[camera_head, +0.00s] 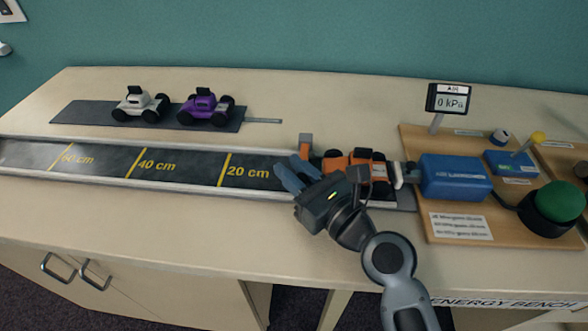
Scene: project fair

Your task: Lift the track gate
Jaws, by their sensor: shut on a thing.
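The orange car stands on the track between the gate and the blue launcher (455,177). My gripper and wrist cover part of the car.
The dark track (190,168) runs left with yellow distance marks and is clear there. A white car (140,103) and a purple car (206,106) stand on a grey strip behind. At right, a wooden board holds a 0 kPa gauge (450,100) and a green button (558,201).

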